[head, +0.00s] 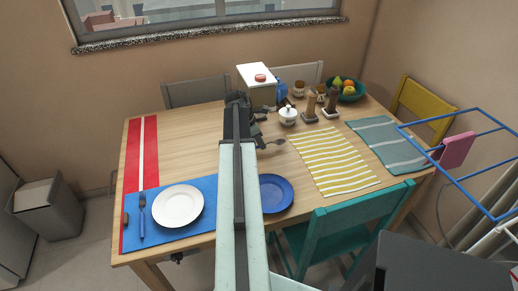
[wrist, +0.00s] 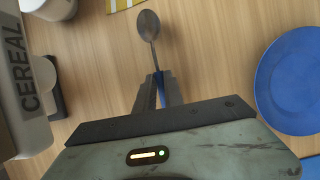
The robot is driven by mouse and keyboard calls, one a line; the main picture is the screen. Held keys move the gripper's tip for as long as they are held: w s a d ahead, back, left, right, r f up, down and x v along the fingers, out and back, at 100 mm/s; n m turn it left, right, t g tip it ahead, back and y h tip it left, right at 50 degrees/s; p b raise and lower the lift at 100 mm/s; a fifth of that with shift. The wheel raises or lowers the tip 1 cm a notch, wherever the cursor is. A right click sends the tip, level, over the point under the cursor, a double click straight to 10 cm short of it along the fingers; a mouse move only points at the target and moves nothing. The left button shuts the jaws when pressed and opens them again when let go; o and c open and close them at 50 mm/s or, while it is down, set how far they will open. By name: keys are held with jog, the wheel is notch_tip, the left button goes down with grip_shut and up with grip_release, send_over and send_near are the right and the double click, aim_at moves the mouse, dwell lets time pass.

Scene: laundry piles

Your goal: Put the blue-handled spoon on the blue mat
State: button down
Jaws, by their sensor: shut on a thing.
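The spoon (wrist: 149,25) has a grey metal bowl and a blue handle. In the wrist view my gripper (wrist: 157,88) is shut on its handle, and the bowl points away from me. In the head view the spoon bowl (head: 276,142) sticks out to the right of my gripper (head: 252,122); the handle is hidden there. The blue mat (head: 165,233) lies at the table's near left, to the lower left of my gripper. A white plate (head: 178,205) and a blue-handled fork (head: 142,216) lie on it.
A blue plate (head: 275,193) lies right of my arm and shows in the wrist view (wrist: 296,82). A cereal box (wrist: 25,85) stands close on the left there. A lidded white pot (head: 288,117) stands beyond the spoon. The table left of my arm is clear above the mat.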

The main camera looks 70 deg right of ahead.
jog(key=shift+s+f+b, duration=0.25)
jog(key=shift+f+b, duration=0.15)
jog(key=shift+f, duration=0.75)
jog(key=shift+w+r, duration=0.15)
jog(key=shift+r, duration=0.1)
jog(key=shift+f, duration=0.15)
jog(key=c, duration=1.5)
grip_release()
jog(key=shift+o, duration=0.2)
jog(key=shift+r+p, duration=0.3)
jog(key=shift+p, duration=0.1)
jog(key=p+v, duration=1)
jog(key=v, duration=0.1)
jog(key=shift+r+p, duration=0.35)
jog(key=shift+p, duration=0.05)
